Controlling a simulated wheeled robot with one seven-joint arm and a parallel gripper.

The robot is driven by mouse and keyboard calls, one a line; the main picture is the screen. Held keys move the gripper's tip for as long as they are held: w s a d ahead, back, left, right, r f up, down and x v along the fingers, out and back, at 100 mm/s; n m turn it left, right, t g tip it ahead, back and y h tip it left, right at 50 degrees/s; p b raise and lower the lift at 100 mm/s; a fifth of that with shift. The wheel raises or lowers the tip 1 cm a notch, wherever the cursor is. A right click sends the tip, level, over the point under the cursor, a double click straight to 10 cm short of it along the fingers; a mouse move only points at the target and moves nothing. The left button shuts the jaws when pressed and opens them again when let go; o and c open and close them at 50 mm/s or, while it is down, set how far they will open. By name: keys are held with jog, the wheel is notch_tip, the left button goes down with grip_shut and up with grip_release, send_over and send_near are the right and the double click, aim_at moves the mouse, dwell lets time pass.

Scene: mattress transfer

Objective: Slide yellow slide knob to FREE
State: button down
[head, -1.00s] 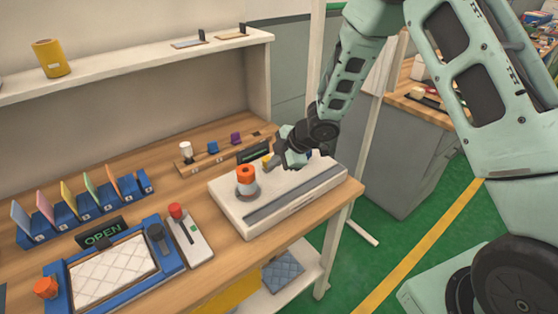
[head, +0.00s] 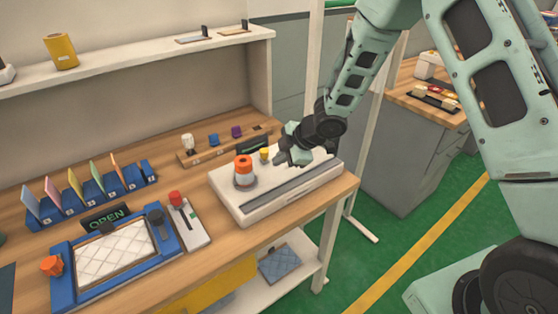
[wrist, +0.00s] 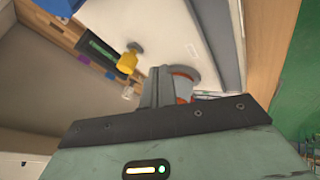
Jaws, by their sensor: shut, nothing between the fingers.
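The yellow slide knob (head: 264,153) stands on the back part of a white box (head: 222,190) on the bench. In the wrist view the yellow knob (wrist: 127,62) is left of the fingertips, with a gap between them in the picture. My gripper (head: 279,158) is shut and empty, low over the box just right of the knob; its fingers (wrist: 164,78) also show in the wrist view. A dark sign (head: 254,143) with green letters stands behind the box, partly hidden and unreadable.
An orange-topped round knob (head: 243,163) stands on the box left of my gripper; it is partly hidden behind the fingers in the wrist view. A long grey strip (head: 293,187) runs along the box's front. A blue-framed tray (head: 172,268) with an OPEN sign (head: 106,217) is at left.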

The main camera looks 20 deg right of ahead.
jog(key=p+v, duration=0.1)
jog(key=v, duration=0.7)
jog(key=shift+s, duration=0.15)
jog(key=shift+d+r, duration=0.15)
